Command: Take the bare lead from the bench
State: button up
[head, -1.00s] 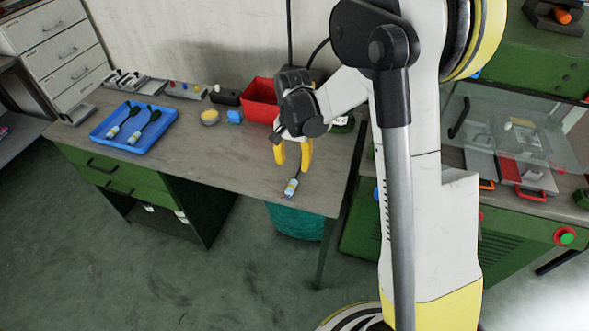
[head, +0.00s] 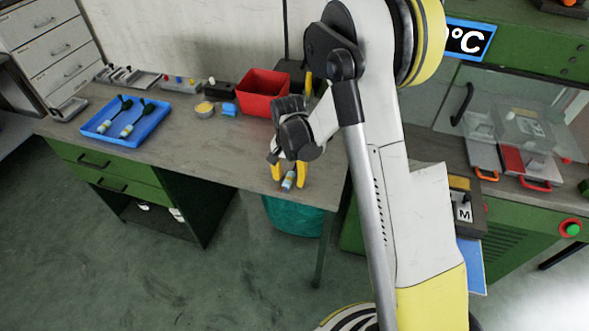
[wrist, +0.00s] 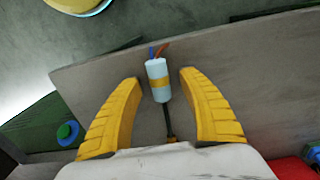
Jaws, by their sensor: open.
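The bare lead (head: 288,181) lies on the bench (head: 230,158) near its front right edge. In the wrist view the lead (wrist: 158,82) has a pale cylinder with a yellow band, blue and orange wires at one end and a dark cable at the other. My gripper (head: 288,178) has its yellow fingers on either side of the lead. In the wrist view my gripper (wrist: 160,98) is open, with a gap between the lead and each finger. The cable's far end is hidden by my gripper's body.
A blue tray (head: 93,133) with two similar leads stands at the left of the bench. A red bin (head: 262,93) is behind my gripper. Small items line the bench's back. A teal bin (head: 290,217) is under the bench's right end. The bench's middle front is clear.

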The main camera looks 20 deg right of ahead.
grip_shut()
